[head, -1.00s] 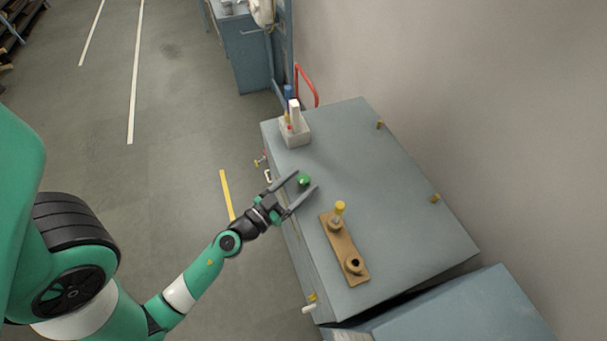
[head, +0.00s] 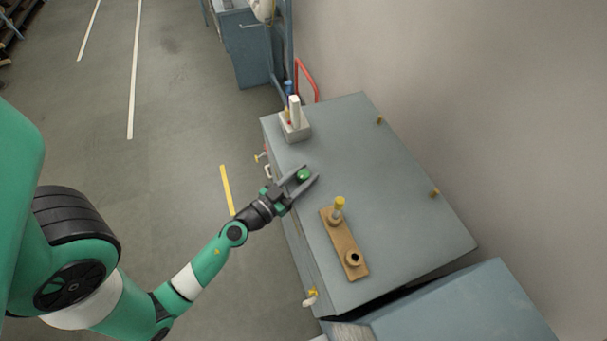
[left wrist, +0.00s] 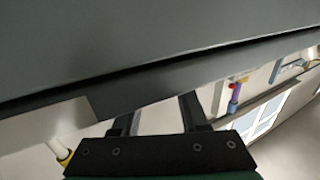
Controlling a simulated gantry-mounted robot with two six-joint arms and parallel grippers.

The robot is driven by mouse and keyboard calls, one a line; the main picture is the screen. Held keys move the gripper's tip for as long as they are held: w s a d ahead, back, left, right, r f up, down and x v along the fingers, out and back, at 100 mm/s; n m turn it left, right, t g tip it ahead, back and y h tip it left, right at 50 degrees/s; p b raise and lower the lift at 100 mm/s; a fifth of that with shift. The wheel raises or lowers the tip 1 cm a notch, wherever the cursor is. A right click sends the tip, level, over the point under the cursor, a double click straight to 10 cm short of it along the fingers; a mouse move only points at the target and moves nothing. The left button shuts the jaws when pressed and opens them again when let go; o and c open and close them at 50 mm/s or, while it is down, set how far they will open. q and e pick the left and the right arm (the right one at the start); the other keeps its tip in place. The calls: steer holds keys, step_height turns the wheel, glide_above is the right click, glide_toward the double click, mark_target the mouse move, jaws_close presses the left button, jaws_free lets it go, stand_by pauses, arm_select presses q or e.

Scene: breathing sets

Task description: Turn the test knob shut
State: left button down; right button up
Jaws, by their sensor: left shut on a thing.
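A round green knob (head: 303,175), the likely test knob, shows at the near left edge of the grey-blue cabinet top. My left gripper (head: 309,174) reaches it from the lower left and is shut on it, one finger on each side. In the left wrist view, the two dark fingers (left wrist: 160,112) run up toward a dark slab edge. Their tips and the knob are hidden there. My right gripper is not in view.
A wooden board (head: 344,244) with a yellow-topped post and a ring-like fitting lies on the cabinet top (head: 400,215), right of the gripper. A pale box (head: 296,129) with upright items stands behind. Small fittings (head: 313,294) stick out from the cabinet's front side.

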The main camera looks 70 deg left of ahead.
arm_select(q)
steer(key=shift+f+h, duration=0.15)
steer(key=shift+h, duration=0.15)
steer(key=shift+a+f+m, duration=0.1)
steer(key=shift+m, duration=0.2)
steer(key=shift+h+p, duration=0.3)
steer(key=shift+h, duration=0.1)
steer(key=m+h+p, duration=0.1)
steer(key=h+p, duration=0.1)
steer(key=r+m+t+h+p, duration=0.1)
steer(key=m+h+p, duration=0.1)
steer(key=shift+a+t, duration=0.1)
steer(key=shift+t, duration=0.2)
steer(key=m+h+p, duration=0.1)
steer(key=h, duration=0.1)
steer(key=shift+f+m+h, duration=0.15)
steer(key=shift+m+h, duration=0.25)
steer(key=shift+f+m+h, duration=0.1)
steer(key=shift+m+h, duration=0.6)
steer(key=shift+h, duration=0.2)
steer(key=shift+m+h, duration=0.5)
steer(key=shift+h, duration=0.4)
steer(key=shift+d, duration=0.2)
